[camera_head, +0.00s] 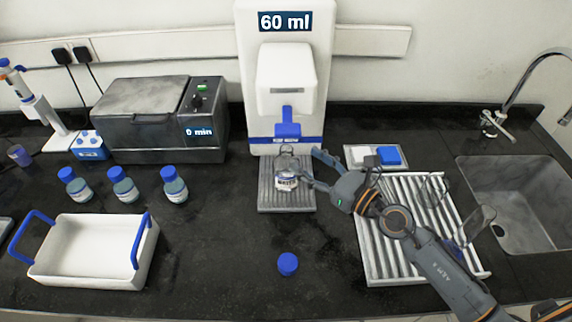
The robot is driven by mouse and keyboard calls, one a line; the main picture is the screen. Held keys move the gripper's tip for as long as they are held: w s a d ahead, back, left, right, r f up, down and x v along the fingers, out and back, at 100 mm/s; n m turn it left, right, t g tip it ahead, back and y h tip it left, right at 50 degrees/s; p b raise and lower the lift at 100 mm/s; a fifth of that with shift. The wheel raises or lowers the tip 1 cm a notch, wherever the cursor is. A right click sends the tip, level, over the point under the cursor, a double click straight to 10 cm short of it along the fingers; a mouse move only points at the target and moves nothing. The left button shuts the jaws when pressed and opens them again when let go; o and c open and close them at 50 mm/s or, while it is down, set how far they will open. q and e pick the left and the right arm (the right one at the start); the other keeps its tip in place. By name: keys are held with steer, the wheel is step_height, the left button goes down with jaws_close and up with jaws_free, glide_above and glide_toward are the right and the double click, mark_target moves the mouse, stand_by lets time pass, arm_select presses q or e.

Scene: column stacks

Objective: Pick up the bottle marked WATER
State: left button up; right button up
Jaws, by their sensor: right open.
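The bottle marked WATER (287,183) is a small clear bottle with a white label. It stands upright on the ribbed grey tray of the white dispenser (285,85), under its blue nozzle, and no cap shows on it. My right gripper (307,166) reaches in from the right with its fingers apart, close by the bottle's right side. One finger overlaps the bottle in the picture; I cannot tell whether it touches. My left gripper is not in view.
A loose blue cap (288,264) lies on the black counter in front. Several blue-capped bottles stand at left behind a white tray with blue handles (60,280). A grey heater box (140,125) stands behind them. A white drying rack (375,250) and sink (525,200) are at right.

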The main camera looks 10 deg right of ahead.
mark_target(291, 154)
steer(key=x, duration=0.3)
steer(key=p+x, duration=0.1)
steer(key=x, duration=0.3)
steer(key=shift+s+a+f, duration=0.15)
steer(key=shift+f, duration=0.05)
steer(key=shift+w+a+f, duration=0.15)
steer(key=shift+w+a, duration=0.05)
steer(key=shift+w, duration=0.1)
steer(key=shift+s+d, duration=0.1)
steer(key=shift+c, duration=0.4)
jaws_close()
